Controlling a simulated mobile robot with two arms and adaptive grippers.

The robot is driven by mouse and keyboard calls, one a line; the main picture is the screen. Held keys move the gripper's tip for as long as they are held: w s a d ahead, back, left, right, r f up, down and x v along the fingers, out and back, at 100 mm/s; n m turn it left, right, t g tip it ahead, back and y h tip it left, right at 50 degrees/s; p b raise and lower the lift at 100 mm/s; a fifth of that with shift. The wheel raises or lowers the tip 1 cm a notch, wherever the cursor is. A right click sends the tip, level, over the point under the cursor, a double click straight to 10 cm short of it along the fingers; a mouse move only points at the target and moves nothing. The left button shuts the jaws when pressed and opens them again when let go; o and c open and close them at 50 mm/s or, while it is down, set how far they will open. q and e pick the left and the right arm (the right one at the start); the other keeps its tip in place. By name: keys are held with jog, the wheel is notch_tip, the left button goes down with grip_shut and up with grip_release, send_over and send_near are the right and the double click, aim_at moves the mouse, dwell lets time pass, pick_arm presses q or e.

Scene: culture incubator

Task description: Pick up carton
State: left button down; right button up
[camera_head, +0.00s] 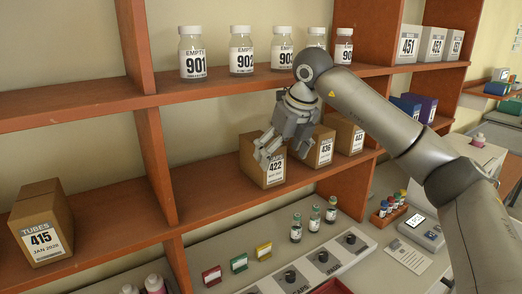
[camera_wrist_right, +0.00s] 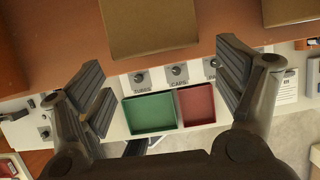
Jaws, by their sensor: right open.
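A brown carton labelled 422 (camera_head: 250,168) stands on the middle shelf in the head view. Cartons 436 (camera_head: 323,147) and 443 (camera_head: 349,132) stand to its right, and carton 415 (camera_head: 41,224) stands at the far left. My right gripper (camera_head: 271,153) is in front of carton 422 and partly hides its face and label. In the wrist view the right gripper (camera_wrist_right: 165,85) is open with nothing between its fingers. A carton (camera_wrist_right: 150,27) shows just beyond the fingers there, its label not visible. My left gripper is not in view.
Orange shelf uprights (camera_head: 155,165) divide the bays. Below are small vials (camera_head: 296,228), a white labelled panel (camera_head: 315,262), and green (camera_wrist_right: 149,116) and red (camera_wrist_right: 196,104) trays.

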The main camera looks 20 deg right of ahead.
aim_at(272, 162)
jog(key=shift+w+r+p, duration=0.15)
jog(key=shift+w+p, duration=0.2)
jog(key=shift+w, duration=0.35)
jog(key=p+x, duration=0.1)
jog(key=x, duration=0.3)
jog(key=shift+w+f+p, duration=0.25)
jog(key=shift+w+p, duration=0.05)
jog(key=shift+p, duration=0.1)
jog(key=shift+w+f, duration=0.1)
jog(key=shift+f, duration=0.25)
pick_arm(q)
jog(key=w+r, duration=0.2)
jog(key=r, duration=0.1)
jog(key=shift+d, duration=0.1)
pick_arm(e)
jog(key=shift+c, duration=0.4)
jog(key=c, duration=1)
jog(key=shift+a+r, duration=0.1)
jog(key=shift+c, duration=0.4)
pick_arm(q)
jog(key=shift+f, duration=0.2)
pick_arm(e)
jog(key=shift+r, duration=0.1)
